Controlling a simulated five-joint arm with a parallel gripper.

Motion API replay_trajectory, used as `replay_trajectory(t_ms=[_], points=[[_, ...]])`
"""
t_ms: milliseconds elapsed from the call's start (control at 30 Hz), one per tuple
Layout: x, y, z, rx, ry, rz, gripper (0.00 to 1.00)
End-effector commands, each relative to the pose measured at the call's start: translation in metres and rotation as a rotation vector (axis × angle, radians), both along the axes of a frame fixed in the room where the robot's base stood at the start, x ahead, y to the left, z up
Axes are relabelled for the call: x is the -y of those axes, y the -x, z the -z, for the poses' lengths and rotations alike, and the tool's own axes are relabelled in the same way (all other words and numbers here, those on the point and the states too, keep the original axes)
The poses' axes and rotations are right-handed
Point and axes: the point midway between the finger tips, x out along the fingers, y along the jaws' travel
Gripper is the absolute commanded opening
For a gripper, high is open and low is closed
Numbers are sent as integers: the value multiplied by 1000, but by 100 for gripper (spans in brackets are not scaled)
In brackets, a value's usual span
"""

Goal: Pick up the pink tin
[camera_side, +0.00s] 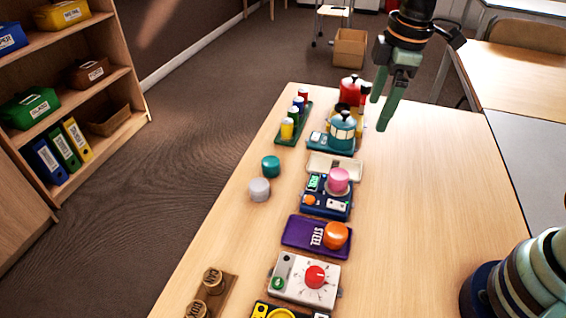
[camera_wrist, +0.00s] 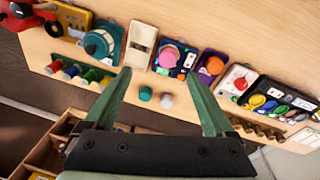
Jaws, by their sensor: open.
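The pink tin (camera_side: 338,179) is a short round cylinder standing on a dark blue tray (camera_side: 318,207) in the middle of the table. In the wrist view the pink tin (camera_wrist: 167,54) shows beyond and between my two finger tips. My gripper (camera_side: 380,113) has green fingers, which are spread apart with nothing between them. It hangs above the table, further back and to the right of the pink tin, clear of it. In the wrist view my gripper (camera_wrist: 158,76) also shows open and empty.
A teal kettle-like item (camera_side: 342,131) and a red one (camera_side: 351,89) stand behind the tin. A purple STEEL box (camera_side: 304,234) with an orange tin (camera_side: 336,235) is in front. Teal (camera_side: 271,166) and grey (camera_side: 259,189) tins stand left. The table's right side is clear.

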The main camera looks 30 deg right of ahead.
Motion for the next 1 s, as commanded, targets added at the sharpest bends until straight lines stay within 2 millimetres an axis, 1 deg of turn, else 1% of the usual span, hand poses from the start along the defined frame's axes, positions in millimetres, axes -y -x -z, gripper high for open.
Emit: replay_trajectory(t_ms=[33, 200, 300, 400, 467, 567, 800, 900, 1000], points=[[-8, -7, 11, -39, 16, -94, 89], [-27, -24, 39, -127, 46, -368, 89], [-35, -29, 50, -160, 53, -475, 89], [-39, -31, 58, -179, 56, -536, 89], [-40, -32, 61, -184, 56, -554, 89], [-40, -31, 73, -189, 57, -561, 89], [-40, -28, 113, -188, 57, -559, 89], [-40, -28, 123, -187, 56, -558, 89], [-40, -28, 128, -184, 57, -558, 89]])
